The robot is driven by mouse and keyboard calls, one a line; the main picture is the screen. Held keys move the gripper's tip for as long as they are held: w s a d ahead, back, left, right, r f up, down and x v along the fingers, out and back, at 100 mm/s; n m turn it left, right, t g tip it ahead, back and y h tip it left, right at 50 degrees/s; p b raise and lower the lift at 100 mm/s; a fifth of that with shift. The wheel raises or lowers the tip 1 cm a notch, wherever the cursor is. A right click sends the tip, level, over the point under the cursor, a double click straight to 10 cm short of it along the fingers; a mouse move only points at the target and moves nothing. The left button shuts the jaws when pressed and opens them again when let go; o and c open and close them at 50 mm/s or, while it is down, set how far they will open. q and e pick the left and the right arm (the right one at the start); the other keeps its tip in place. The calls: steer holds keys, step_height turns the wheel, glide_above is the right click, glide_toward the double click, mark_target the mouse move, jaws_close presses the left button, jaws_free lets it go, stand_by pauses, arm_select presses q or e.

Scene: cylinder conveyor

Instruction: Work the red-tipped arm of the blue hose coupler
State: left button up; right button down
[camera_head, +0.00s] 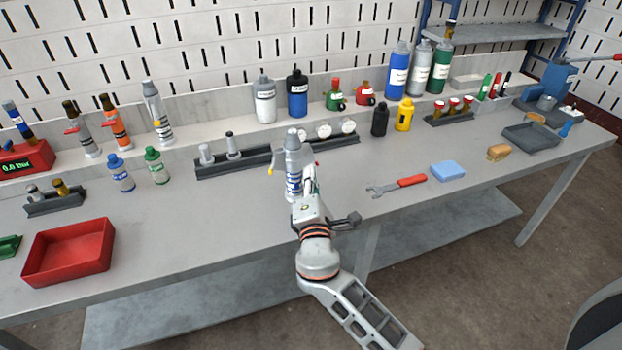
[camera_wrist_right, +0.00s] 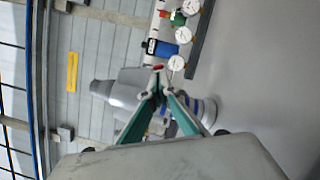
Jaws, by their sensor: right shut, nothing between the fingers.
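A grey hose coupler with blue bands (camera_head: 293,160) stands upright near the middle of the bench, with a small yellow-tipped part at its left side. In the right wrist view the coupler (camera_wrist_right: 200,107) appears on its side behind my fingers. A small red tip (camera_wrist_right: 157,67) shows just beyond my fingertips there; I cannot tell whether they touch it. My right gripper (camera_head: 311,182) is shut and empty, close against the near right side of the coupler. In the right wrist view its green fingers (camera_wrist_right: 158,88) meet at the tips and hide part of the coupler. My left gripper is not in view.
A dark rack (camera_head: 235,165) with grey fittings and white gauges stands just behind the coupler. A red-handled wrench (camera_head: 398,186) and a blue sponge (camera_head: 447,172) lie to the right. A red tray (camera_head: 68,252) is at the left front. Bench between tray and coupler is clear.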

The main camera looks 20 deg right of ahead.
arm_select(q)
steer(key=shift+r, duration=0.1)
arm_select(e)
steer(key=shift+d+n, duration=0.35)
steer(key=shift+n, duration=0.35)
steer(key=shift+d+r+n+t+y, duration=0.1)
steer(key=shift+d+n+t+y, duration=0.25)
steer(key=shift+n, duration=0.55)
arm_select(q)
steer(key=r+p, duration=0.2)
steer(key=p, duration=0.1)
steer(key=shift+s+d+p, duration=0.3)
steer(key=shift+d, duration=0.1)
arm_select(e)
steer(key=d+n+y, duration=0.1)
steer(key=n, duration=0.2)
steer(key=d+r+n+t+y, duration=0.1)
steer(key=n, duration=0.3)
steer(key=d+r+n+y, duration=0.1)
steer(key=n, duration=0.2)
steer(key=shift+s+d+r+n+t, duration=0.15)
steer(key=shift+d+n+t, duration=0.1)
steer(key=shift+n, duration=0.15)
